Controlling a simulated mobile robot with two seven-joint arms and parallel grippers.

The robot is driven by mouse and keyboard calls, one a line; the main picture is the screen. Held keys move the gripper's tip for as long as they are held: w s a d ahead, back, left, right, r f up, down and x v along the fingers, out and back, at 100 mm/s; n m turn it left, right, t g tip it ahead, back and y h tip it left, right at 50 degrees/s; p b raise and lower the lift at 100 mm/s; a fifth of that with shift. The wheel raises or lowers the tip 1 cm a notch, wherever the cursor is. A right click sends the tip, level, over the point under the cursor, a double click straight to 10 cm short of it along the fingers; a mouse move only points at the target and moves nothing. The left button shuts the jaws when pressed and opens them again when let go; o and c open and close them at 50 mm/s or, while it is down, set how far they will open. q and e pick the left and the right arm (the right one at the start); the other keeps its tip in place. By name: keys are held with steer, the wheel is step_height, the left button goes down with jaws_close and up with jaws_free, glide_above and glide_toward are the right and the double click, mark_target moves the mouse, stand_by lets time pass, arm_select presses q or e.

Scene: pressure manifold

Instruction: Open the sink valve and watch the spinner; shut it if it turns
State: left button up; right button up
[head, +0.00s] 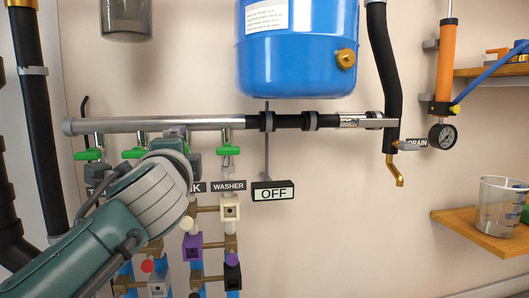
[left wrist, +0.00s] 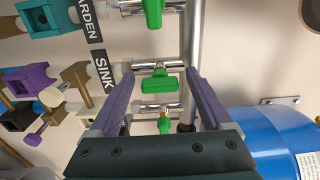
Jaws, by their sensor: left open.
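My left gripper (left wrist: 161,76) is open in the left wrist view, with the green sink valve handle (left wrist: 160,84) between its two purple fingers. I see a gap on both sides of the handle. The SINK label (left wrist: 103,75) is beside it. The handle looks lengthwise along its branch, unlike its neighbours, but the angle makes this uncertain. In the head view my left gripper (head: 177,140) covers the sink valve. A short clear section (head: 350,123) at the right of the manifold pipe may hold the spinner; its motion cannot be told. My right gripper is not in view.
Green handles flank it: the garden one (left wrist: 153,12) and the washer one (left wrist: 165,122). The washer valve (head: 226,150) is close on the gripper's right. An OFF sign (head: 273,191) hangs below the manifold pipe (head: 215,123). A blue tank (head: 297,60) is above.

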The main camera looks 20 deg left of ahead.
arm_select(q)
steer(key=p+v, duration=0.2)
steer(key=v, duration=0.8)
steer(key=shift+p, duration=0.4)
steer(key=shift+r, duration=0.1)
steer(key=s+r+n+g+h+p, duration=0.25)
steer(key=s+r+p, duration=0.4)
steer(key=p, duration=0.65)
steer(key=s+r+n+g+h+p, duration=0.1)
steer(key=s+r+n+g+p, duration=0.25)
steer(key=r+p, duration=0.8)
steer(key=s+d+r+n+g+h+p, duration=0.3)
steer(key=s+r+p, duration=0.45)
steer(key=p, duration=0.65)
steer(key=s+d+r+n+g+h+p, duration=0.1)
steer(key=s+d+r+g+h+p, duration=0.15)
steer(key=s+d+r+p, duration=0.6)
step_height(320, 180, up, 38)
steer(key=w+a+p, duration=0.1)
steer(key=a+p, duration=0.2)
steer(key=p, duration=3.9)
steer(key=shift+h, duration=0.4)
